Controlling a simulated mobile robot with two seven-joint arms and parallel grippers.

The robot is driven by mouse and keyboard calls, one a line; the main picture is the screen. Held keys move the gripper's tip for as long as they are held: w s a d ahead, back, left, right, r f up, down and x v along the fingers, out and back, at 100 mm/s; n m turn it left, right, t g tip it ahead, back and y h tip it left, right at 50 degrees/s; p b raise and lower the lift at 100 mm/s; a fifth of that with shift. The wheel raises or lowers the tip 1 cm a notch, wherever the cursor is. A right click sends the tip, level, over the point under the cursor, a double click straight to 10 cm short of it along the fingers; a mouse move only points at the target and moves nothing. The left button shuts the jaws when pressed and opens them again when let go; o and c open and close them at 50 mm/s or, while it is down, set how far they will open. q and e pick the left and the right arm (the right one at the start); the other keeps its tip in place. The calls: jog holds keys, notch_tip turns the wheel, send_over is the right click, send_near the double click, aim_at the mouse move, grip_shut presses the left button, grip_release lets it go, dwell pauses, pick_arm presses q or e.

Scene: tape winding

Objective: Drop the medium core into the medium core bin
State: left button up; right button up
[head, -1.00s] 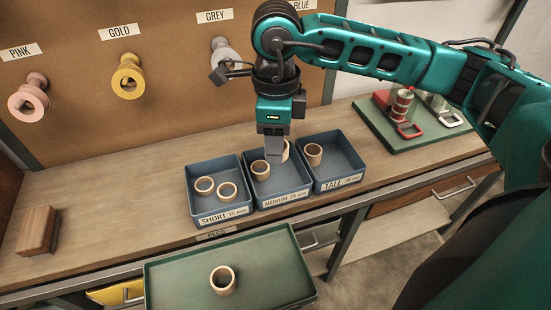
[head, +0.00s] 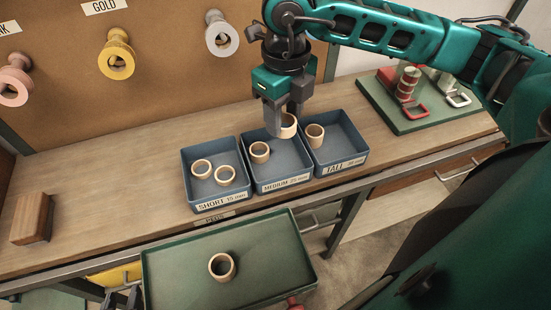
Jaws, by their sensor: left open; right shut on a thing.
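My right gripper (head: 281,117) is shut on a pale wooden ring core (head: 289,127). The core hangs over the back right part of the bin labelled MEDIUM (head: 284,184), partly hidden by the fingers. Another core (head: 259,152) lies in that bin. My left gripper (head: 122,299) is open at the bottom edge, left of the green tray, and partly cut off.
A green tray (head: 180,285) with one core (head: 222,267) is in front of the bench. A wooden block (head: 31,219) lies at left. A green board (head: 420,121) with red and metal fittings stands at right. Tape spools (head: 116,58) hang on the back board.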

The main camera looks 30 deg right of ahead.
notch_tip(320, 180, down, 2)
jog(key=shift+b, duration=0.35)
jog(key=o, duration=1.1)
notch_tip(320, 180, up, 13)
jog(key=shift+p, duration=0.55)
